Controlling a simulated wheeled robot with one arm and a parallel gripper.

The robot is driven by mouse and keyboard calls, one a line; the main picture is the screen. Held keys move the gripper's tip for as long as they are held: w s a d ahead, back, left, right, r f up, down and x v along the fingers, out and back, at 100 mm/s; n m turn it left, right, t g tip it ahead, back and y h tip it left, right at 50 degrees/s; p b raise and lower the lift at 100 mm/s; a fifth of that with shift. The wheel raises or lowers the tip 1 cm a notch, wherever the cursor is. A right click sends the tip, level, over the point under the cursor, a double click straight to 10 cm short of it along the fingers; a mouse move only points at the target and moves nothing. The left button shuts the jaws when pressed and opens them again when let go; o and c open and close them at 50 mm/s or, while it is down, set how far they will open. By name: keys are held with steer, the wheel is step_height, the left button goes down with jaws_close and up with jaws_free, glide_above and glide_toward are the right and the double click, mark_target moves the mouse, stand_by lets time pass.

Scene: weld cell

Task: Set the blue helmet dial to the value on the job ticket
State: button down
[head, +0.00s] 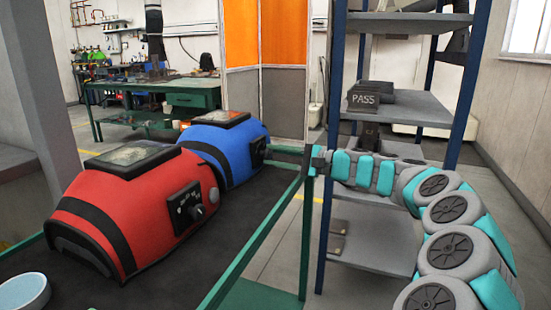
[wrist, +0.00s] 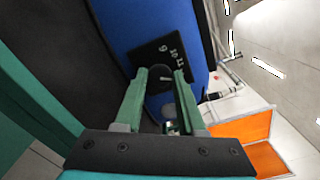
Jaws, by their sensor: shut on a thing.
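The blue helmet (head: 232,143) sits on the dark bench top behind the red helmet (head: 115,207). Its dark dial plate (head: 258,150) faces right. My gripper (head: 272,152) reaches in from the right to this plate. In the wrist view my gripper (wrist: 166,76) has its two green fingers on either side of the black dial knob (wrist: 160,84), shut on it. Numbers including 9, 10 and 11 show on the dial plate (wrist: 160,54). The knob's pointer is hidden, so its setting cannot be read. No job ticket can be made out.
The red helmet has its own dial (head: 187,208). A white-blue round dish (head: 24,292) lies at the bench's near left. A green rail (head: 262,235) edges the bench. A shelf rack with a PASS block (head: 363,98) stands behind my arm.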

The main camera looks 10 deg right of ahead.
steer(key=n+b, duration=0.2)
steer(key=b, duration=0.1)
steer(key=shift+f+b, duration=0.3)
steer(key=n+b, duration=0.2)
steer(key=shift+n+b, duration=0.3)
steer(key=shift+b, duration=0.05)
steer(key=shift+r+n+b, duration=0.15)
steer(key=shift+n+b, duration=0.15)
steer(key=c, duration=0.5)
jaws_free()
steer(key=shift+r, duration=0.1)
